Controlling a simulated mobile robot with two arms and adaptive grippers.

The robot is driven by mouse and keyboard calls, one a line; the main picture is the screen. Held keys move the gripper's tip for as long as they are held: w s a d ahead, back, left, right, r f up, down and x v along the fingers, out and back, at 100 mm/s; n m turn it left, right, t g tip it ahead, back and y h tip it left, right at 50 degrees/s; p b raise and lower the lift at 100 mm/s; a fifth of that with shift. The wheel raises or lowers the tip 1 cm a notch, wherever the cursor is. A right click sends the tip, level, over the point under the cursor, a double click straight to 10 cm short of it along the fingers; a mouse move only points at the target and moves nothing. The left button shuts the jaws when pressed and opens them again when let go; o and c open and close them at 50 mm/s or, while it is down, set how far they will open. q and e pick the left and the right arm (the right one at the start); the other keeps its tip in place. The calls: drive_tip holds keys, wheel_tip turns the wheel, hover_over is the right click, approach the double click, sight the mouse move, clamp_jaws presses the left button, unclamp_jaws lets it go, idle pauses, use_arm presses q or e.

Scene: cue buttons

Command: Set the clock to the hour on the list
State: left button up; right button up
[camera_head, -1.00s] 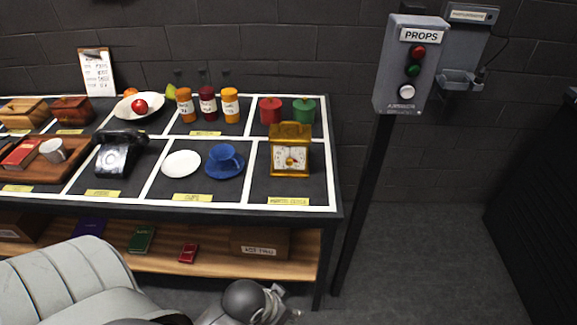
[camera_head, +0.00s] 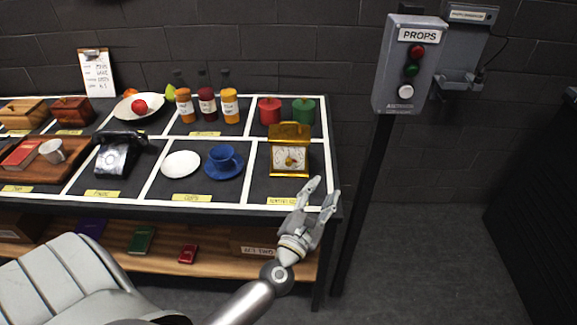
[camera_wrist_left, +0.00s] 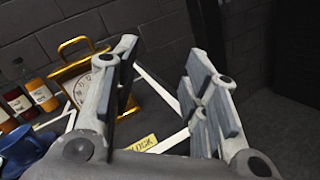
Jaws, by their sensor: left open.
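The gold clock (camera_head: 290,158) stands upright in the front right compartment of the table, its pale dial facing me; the hour it shows is too small to read. In the left wrist view the clock (camera_wrist_left: 84,80) is partly covered by a finger. My left gripper (camera_head: 323,188) is open and empty, in front of the clock and to its right, near the table's front right corner. It also fills much of the left wrist view (camera_wrist_left: 158,75). The list on a clipboard (camera_head: 97,72) leans on the back wall at far left; its writing is not legible. My right gripper does not show.
A blue cup and saucer (camera_head: 224,163) stand left of the clock. Red (camera_head: 270,111) and green (camera_head: 304,111) canisters stand behind it. The PROPS button box (camera_head: 410,65) on a post is to the right. Floor right of the post is clear.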

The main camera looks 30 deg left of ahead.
sight(289, 164)
use_arm(q)
drive_tip(key=a+f+n+g+y, duration=0.1)
drive_tip(key=a+n+y, duration=0.1)
drive_tip(key=a+n, duration=0.1)
drive_tip(key=a+f+n+g+y, duration=0.1)
drive_tip(key=a+f+n+y, duration=0.1)
drive_tip(key=a+n, duration=0.1)
drive_tip(key=a+f+n+g+y, duration=0.1)
drive_tip(key=a+f+n+y, duration=0.1)
drive_tip(key=n, duration=0.3)
drive_tip(key=shift+s+a+g+y, duration=0.25)
drive_tip(key=shift+a+g+y, duration=0.15)
drive_tip(key=shift+a, duration=0.2)
drive_tip(key=shift+w+a, duration=0.25)
drive_tip(key=p+x, duration=0.1)
drive_tip(key=x, duration=0.7)
drive_tip(key=shift+x, duration=0.95)
drive_tip(key=shift+c, duration=0.2)
drive_tip(key=shift+p, duration=0.3)
clamp_jaws()
